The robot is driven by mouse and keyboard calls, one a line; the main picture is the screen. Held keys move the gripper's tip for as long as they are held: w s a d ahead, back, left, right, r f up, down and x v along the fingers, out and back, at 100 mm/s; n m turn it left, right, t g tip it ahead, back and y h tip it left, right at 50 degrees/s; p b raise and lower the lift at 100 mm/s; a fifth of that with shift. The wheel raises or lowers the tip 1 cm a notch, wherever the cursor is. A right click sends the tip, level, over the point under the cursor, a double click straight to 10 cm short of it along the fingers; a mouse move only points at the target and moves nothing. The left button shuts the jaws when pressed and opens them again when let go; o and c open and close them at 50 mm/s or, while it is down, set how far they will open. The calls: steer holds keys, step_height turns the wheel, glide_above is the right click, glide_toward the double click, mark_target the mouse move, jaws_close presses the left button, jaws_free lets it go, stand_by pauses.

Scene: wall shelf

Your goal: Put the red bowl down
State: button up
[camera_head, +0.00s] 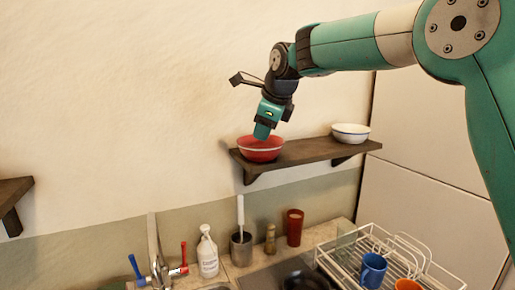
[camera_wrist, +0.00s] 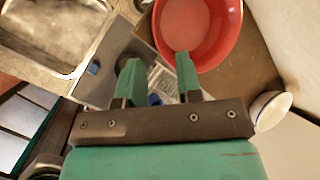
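The red bowl (camera_head: 261,153) sits upright at the left end of the dark wooden wall shelf (camera_head: 310,149), and its base appears to rest on the board. My gripper (camera_head: 263,134) points down at the bowl's rim. In the wrist view my gripper (camera_wrist: 158,76) has its two fingers well apart, with nothing held between them. The right finger overlaps the near rim of the red bowl (camera_wrist: 198,25); the left finger is outside the bowl. I cannot tell whether the right finger touches the rim. The bowl looks empty.
A white bowl (camera_head: 350,134) stands at the shelf's right end, with free board between the bowls. Below are a soap bottle (camera_head: 208,256), a red cup (camera_head: 294,228), a dish rack (camera_head: 345,262) with a blue mug (camera_head: 372,271), and a tap (camera_head: 155,255).

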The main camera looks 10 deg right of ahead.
steer(key=a+v, duration=0.1)
steer(key=v, duration=0.4)
steer(key=s+f+n+g, duration=0.2)
steer(key=s+f+n, duration=0.4)
steer(key=s+n, duration=0.4)
steer(key=s+a+f+n+g+y, duration=0.1)
steer(key=s+f+n, duration=0.4)
steer(key=s+n, duration=0.5)
steer(key=s+a+f+n+g+y, duration=0.1)
steer(key=s+f+n+g, duration=0.2)
steer(key=s+f+n, duration=0.3)
steer(key=s+n, duration=0.4)
steer(key=s, duration=0.6)
steer(key=shift+s+f+b, duration=0.2)
steer(key=shift+f+b, duration=0.1)
steer(key=shift+f, duration=0.1)
